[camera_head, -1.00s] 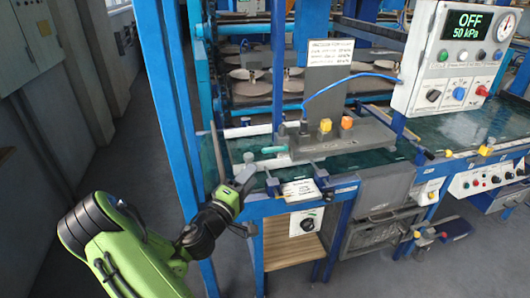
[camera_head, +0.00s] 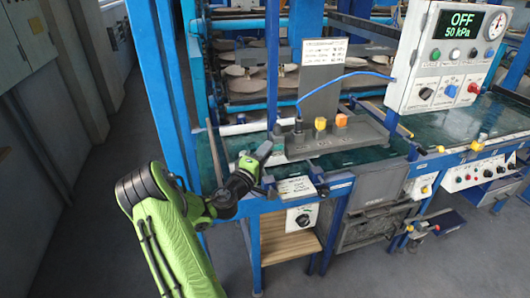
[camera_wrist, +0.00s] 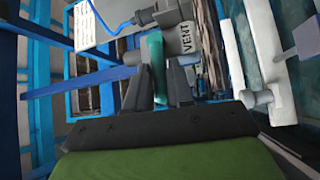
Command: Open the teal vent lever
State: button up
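The teal vent lever (camera_wrist: 155,58) stands between and just ahead of my fingertips in the wrist view. The grey block beside it carries a "VENT" label (camera_wrist: 187,38). My gripper (camera_wrist: 158,82) is open, with a dark finger on each side of the lever's near end; I cannot tell whether either finger touches it. In the head view my gripper (camera_head: 265,152) is at the left end of the grey fixture base (camera_head: 335,137), and it hides most of the lever there.
A blue hose (camera_head: 335,78) runs from the fixture to the control box (camera_head: 455,60), whose display reads OFF, 50 kPa. Yellow and orange knobs (camera_head: 320,123) sit on the fixture. A small white sign (camera_head: 297,187) is at the table's front edge.

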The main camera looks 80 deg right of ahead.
grip_shut()
